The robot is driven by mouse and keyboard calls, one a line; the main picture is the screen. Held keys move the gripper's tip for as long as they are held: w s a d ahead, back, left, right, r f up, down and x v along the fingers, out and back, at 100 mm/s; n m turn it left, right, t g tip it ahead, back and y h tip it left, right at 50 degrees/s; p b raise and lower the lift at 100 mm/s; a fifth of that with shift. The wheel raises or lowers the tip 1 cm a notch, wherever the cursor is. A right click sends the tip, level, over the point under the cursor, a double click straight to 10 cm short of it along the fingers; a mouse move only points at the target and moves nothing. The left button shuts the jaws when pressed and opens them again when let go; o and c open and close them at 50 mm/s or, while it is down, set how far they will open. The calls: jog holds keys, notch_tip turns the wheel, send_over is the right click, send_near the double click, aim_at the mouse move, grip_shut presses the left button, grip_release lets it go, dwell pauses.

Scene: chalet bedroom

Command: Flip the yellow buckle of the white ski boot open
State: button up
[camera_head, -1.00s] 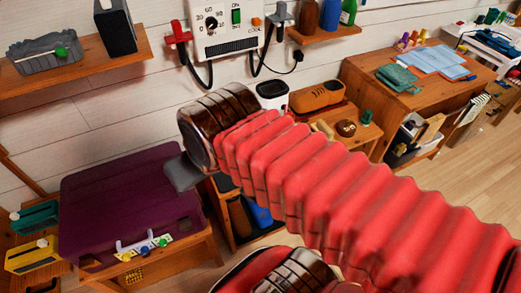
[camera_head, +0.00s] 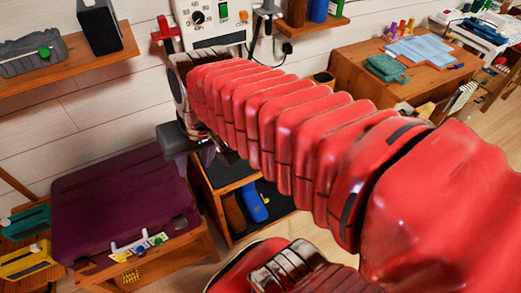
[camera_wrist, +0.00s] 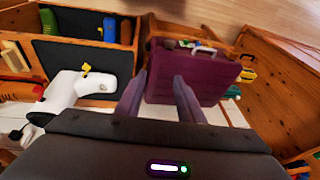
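In the head view the boot is hidden behind my red arm. My gripper (camera_wrist: 157,88) is open and empty, with its two fingers apart, to the right of the boot and buckle. It touches neither in this view.
The purple suitcase (camera_wrist: 190,75) lies beyond the fingers on a wooden bench. A wooden cubby (camera_wrist: 124,30) with bottles stands behind the boot. A red boot dryer hook (camera_head: 165,32) and control box (camera_head: 210,20) hang on the wall. A desk (camera_head: 360,75) stands right.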

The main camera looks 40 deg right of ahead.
jog(key=w+d+f+m+y, duration=0.5)
jog(key=d+f+m, duration=0.2)
jog(key=d, duration=0.3)
jog(key=w+d+f+m+y, duration=0.5)
jog(key=d+f+m, duration=0.25)
jog(key=d, duration=0.25)
jog(key=s+d+f+m+t, duration=0.4)
jog(key=d+f+m+t, duration=0.1)
jog(key=d+f, duration=0.4)
jog(key=s+d+f+m+t, duration=0.4)
jog(key=d+f+m+t, duration=0.2)
jog(key=d+f, duration=0.3)
jog(key=shift+s+d+f+m, duration=0.35)
jog(key=shift+s+d+f, duration=0.05)
jog(key=shift+d, duration=0.5)
jog(key=x, duration=1.4)
jog(key=shift+d, duration=0.1)
grip_shut()
